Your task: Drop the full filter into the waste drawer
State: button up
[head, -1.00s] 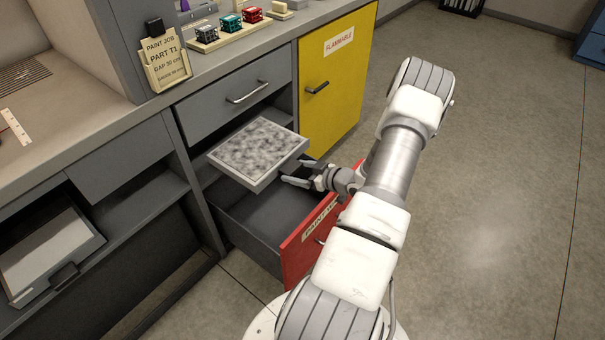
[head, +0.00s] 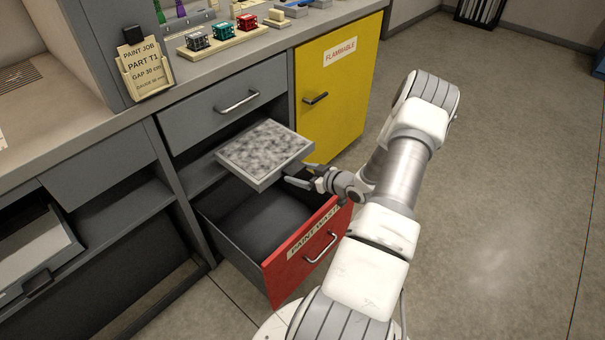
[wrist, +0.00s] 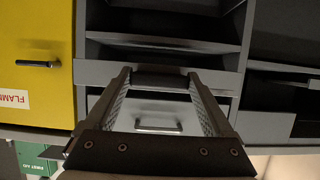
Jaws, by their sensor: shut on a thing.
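The full filter (head: 262,148) is a square, grey-framed panel with a blotched grey and white face. It is held roughly level above the open waste drawer, in front of the cabinet, with its left and far parts near the shelf opening. My gripper (head: 302,180) is shut on its near right edge. The waste drawer (head: 296,250) has a red front with a "PAINT WASTE" label and a handle; the part of its dark inside that I see looks empty. In the wrist view my gripper's fingers (wrist: 160,82) reach towards a grey bar that looks like the filter's edge.
A closed grey drawer (head: 225,105) sits above the opening. A yellow flammable cabinet (head: 335,85) stands to the right. The worktop holds a sign (head: 145,68) and a tray of small lattice cubes (head: 222,38). Floor to the right is clear.

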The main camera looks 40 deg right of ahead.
notch_tip(320, 180, down, 6)
jog(key=b, duration=0.3)
jog(key=shift+r+b, duration=0.15)
jog(key=shift+b, duration=0.25)
jog(key=o, duration=0.9)
jog(key=shift+o, duration=0.5)
jog(key=p+v, duration=0.4)
jog(key=v, duration=1.3)
jog(key=shift+s+p, duration=0.2)
jog(key=shift+p, duration=0.2)
jog(key=shift+r, duration=0.1)
